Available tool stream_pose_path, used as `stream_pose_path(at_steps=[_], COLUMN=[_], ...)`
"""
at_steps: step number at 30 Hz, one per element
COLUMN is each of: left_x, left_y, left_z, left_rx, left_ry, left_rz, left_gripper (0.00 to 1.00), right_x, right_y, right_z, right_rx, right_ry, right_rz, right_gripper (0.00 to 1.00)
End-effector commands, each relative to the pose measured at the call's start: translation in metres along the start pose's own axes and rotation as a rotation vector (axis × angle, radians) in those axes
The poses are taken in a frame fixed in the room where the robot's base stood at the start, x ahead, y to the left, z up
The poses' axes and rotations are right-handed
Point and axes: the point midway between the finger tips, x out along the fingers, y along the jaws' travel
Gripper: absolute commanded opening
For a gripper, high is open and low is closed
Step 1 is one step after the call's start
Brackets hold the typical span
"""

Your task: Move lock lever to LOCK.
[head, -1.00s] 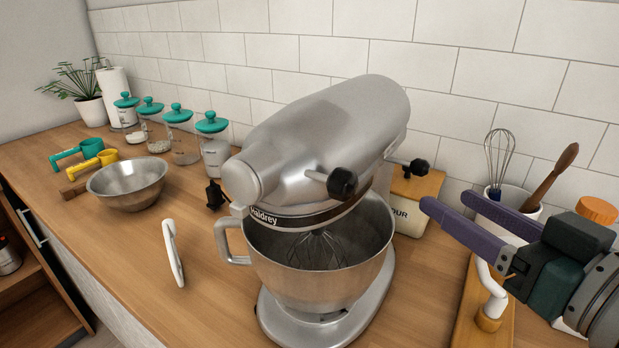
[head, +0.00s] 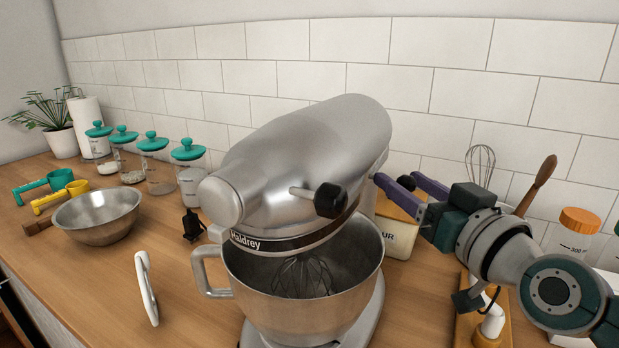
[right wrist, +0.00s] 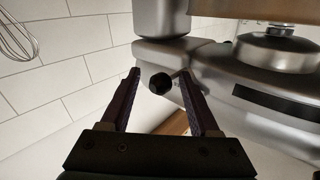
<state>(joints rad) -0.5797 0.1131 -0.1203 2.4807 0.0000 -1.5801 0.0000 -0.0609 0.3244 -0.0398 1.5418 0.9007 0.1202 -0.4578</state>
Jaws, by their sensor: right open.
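One lever with a black knob (head: 330,200) sticks out of the near side of the head. I cannot read any LOCK marking. My right gripper (head: 396,179) is open at the mixer's rear right. In the right wrist view its fingers (right wrist: 161,74) appear on either side of the rear knob, without visible contact. My left gripper is out of view.
A flour box (head: 400,238) sits just behind and below my right gripper. A whisk (head: 481,165) and an orange-lidded bottle (head: 570,232) are to the right. A steel bowl (head: 98,215), teal-lidded jars (head: 190,180) and a white ring-shaped item (head: 147,287) lie left.

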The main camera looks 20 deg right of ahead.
Motion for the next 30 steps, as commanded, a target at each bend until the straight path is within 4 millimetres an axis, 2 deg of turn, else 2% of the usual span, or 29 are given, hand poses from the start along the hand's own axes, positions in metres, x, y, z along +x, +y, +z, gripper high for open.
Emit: stream_pose_path(at_steps=[8,24,25,30], left_x=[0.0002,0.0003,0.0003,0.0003], left_y=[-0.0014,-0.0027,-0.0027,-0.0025], left_z=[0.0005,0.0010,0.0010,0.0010], left_rx=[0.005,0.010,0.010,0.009], left_ry=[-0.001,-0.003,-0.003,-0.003], left_rz=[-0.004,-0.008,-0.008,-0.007], left_gripper=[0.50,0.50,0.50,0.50], right_x=[0.0017,0.0014,0.0014,0.0013], right_y=[-0.0002,0.0000,0.0000,0.0000], right_z=[-0.0001,-0.0001,-0.0001,-0.0001], right_rx=[-0.001,-0.001,-0.001,-0.001], right_ry=[0.000,0.000,0.000,0.000], right_rz=[-0.001,0.000,0.000,0.000], right_gripper=[0.62,0.03,0.00,0.00])
